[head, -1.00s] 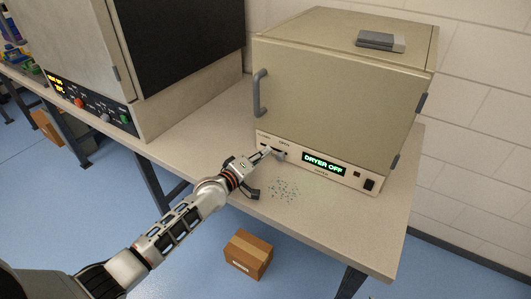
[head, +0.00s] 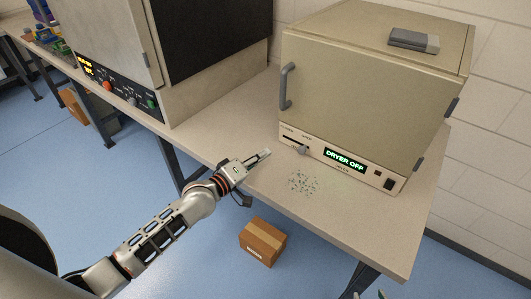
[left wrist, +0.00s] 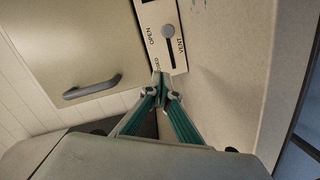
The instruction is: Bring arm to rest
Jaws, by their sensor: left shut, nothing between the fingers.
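My left arm reaches in from the left in the head view. Its gripper (head: 266,154) is shut and empty, over the front part of the bench, apart from the dryer's front panel. In the left wrist view the shut fingers (left wrist: 161,80) point toward the vent slider plate, with its grey round knob (left wrist: 168,32). The same knob shows in the head view (head: 302,149). The beige dryer (head: 355,95) has its door shut, and its display (head: 344,160) reads DRYER OFF. Only small tips of what looks like my right gripper (head: 368,295) show at the bottom edge.
A larger oven-like machine (head: 150,60) stands at the left on the bench (head: 215,130). Small dark bits (head: 303,182) lie scattered before the dryer. A grey box (head: 413,40) rests on the dryer. A cardboard box (head: 262,241) sits on the blue floor.

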